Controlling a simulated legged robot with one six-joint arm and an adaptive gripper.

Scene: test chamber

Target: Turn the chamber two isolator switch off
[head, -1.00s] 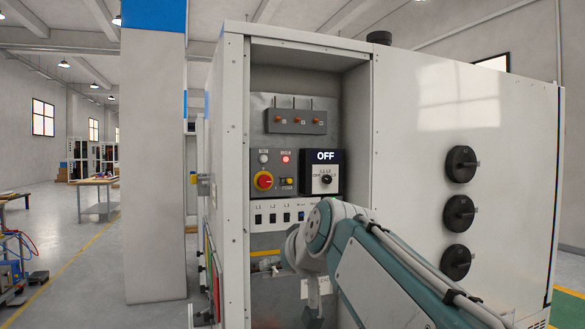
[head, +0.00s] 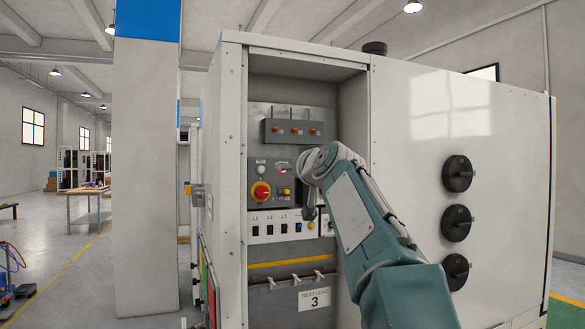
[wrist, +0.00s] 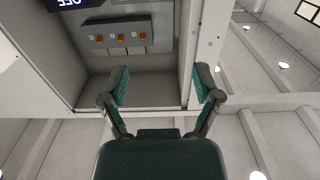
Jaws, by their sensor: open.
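Three round black rotary handles stand in a column on the cabinet's right panel: top (head: 457,174), middle (head: 456,223) and bottom (head: 455,271). A grey box with three orange-tipped switches (head: 294,131) is inside the open bay; it also shows in the wrist view (wrist: 121,37). I cannot read which control is chamber two's isolator. Part of the display reading OFF (wrist: 68,4) shows upside down in the wrist view; my arm hides it in the head view. My gripper (wrist: 161,75) is open and empty, its fingers apart from the switches. The head view does not show its fingertips clearly.
A red knob on yellow (head: 260,191), a row of small rocker switches (head: 270,229) and a NEXT LEAD 3 label (head: 314,298) are in the bay. The cabinet's side walls bound it. A pillar (head: 145,170) stands left; open floor lies beyond it.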

